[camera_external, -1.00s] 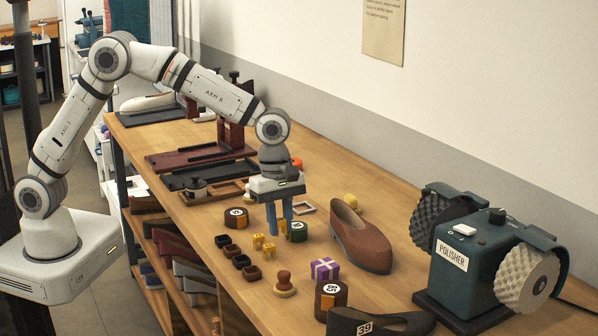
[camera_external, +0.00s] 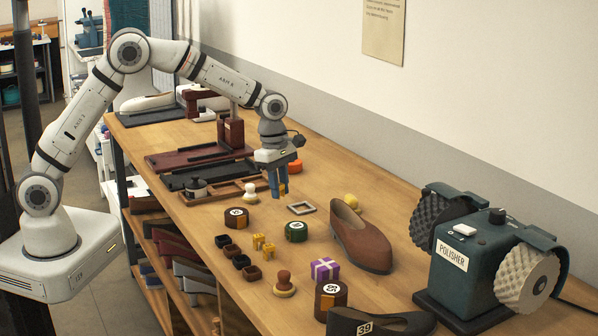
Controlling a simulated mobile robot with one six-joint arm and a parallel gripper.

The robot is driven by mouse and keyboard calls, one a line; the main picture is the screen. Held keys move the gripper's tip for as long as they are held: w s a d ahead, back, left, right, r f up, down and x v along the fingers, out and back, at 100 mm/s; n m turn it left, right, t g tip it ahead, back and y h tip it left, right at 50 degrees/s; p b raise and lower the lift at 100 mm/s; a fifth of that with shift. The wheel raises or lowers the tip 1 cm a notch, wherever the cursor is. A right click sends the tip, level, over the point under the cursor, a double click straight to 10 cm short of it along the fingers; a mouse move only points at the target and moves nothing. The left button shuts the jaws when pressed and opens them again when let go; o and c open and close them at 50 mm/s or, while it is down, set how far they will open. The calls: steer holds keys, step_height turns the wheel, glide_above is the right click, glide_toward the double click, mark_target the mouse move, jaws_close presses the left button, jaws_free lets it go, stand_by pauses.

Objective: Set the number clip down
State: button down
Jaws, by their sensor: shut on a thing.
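My gripper (camera_external: 278,192) is shut on a small yellow number clip (camera_external: 283,188), which is partly hidden by the blue fingers. The clip is held above the bench, behind and left of the grey square frame (camera_external: 301,208). I cannot read a number on it. Two similar yellow clips stand on the bench, one at the back (camera_external: 258,241) and one just in front of it (camera_external: 268,251).
A brown shoe (camera_external: 362,237) lies to the right, before the polisher (camera_external: 470,255). An orange disc (camera_external: 295,166) is behind the gripper. Bare wood lies below the gripper.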

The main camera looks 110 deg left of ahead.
mark_target(282, 224)
steer(key=shift+f+p, duration=0.3)
steer(key=shift+f, duration=3.25)
steer(key=shift+f, duration=0.2)
steer(key=c, duration=1.2)
jaws_free()
steer(key=shift+c, duration=0.2)
steer(key=shift+r, duration=0.1)
